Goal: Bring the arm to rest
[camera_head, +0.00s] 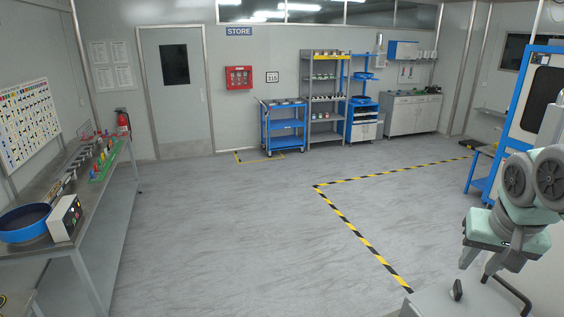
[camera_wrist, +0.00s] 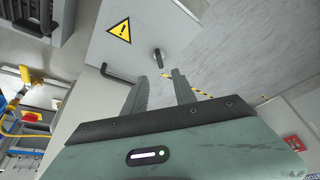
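My gripper (camera_head: 475,273) hangs at the lower right of the head view, below my pale green wrist and grey arm joints. Its two grey fingers point down and stand apart with nothing between them. In the wrist view my gripper (camera_wrist: 159,76) shows the same gap between its fingers, and the green housing fills the lower part. A light grey panel with a yellow warning triangle (camera_wrist: 120,30) and a black knob (camera_wrist: 158,56) lies beyond the fingertips. I cannot tell how far it is from them.
A workbench (camera_head: 113,205) with a blue round bowl (camera_head: 22,222) runs along the left. A blue-framed machine (camera_head: 520,105) stands at the right. Yellow-black floor tape (camera_head: 350,227) crosses the open grey floor. A blue cart (camera_head: 284,125) and shelves (camera_head: 324,98) line the back wall.

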